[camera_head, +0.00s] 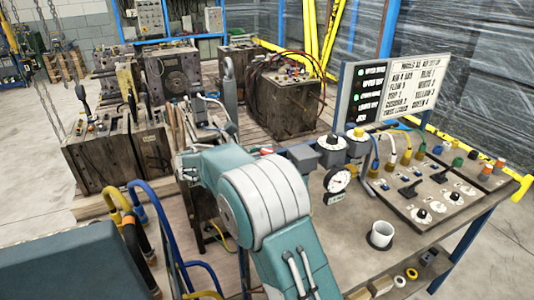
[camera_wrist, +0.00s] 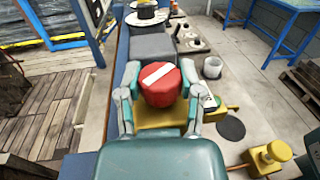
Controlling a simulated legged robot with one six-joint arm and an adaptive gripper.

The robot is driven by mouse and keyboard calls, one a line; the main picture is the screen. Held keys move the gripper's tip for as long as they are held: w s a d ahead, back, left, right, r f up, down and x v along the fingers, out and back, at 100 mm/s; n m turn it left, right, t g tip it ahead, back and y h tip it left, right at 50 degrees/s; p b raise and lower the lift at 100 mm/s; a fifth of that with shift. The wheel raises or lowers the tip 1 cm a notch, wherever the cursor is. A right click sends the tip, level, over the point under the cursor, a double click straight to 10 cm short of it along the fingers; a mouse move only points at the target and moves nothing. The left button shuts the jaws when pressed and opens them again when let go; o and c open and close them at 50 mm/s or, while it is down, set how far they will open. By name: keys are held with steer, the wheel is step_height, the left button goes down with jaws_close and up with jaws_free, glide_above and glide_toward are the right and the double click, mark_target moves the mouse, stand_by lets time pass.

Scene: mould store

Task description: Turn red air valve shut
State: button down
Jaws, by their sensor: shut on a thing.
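The red air valve (camera_wrist: 160,88) is a round red knob with a white bar across its top, in the middle of the wrist view. The bar runs slantwise, its right end higher. My gripper (camera_wrist: 161,80) is shut on the red valve, with one finger on its left side and one on its right. The valve sits over a yellow body (camera_wrist: 158,118), partly hidden by the knob and my gripper. In the head view my arm hides most of this spot.
A gauge (camera_head: 338,181), a white cup (camera_head: 380,235) and a switch panel (camera_head: 440,185) stand on the bench to the right. A sign board (camera_head: 398,90) rises behind. Blue and yellow hoses (camera_head: 140,205) hang at left. Heavy mould blocks (camera_head: 115,150) stand behind.

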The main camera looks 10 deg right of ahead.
steer(key=shift+w+r, duration=0.1)
steer(key=shift+r, duration=0.05)
steer(key=shift+c, duration=1.2)
jaws_free()
steer(key=shift+a, duration=0.1)
steer(key=a, duration=1.2)
steer(key=shift+s+f, duration=0.2)
steer(key=shift+s, duration=0.05)
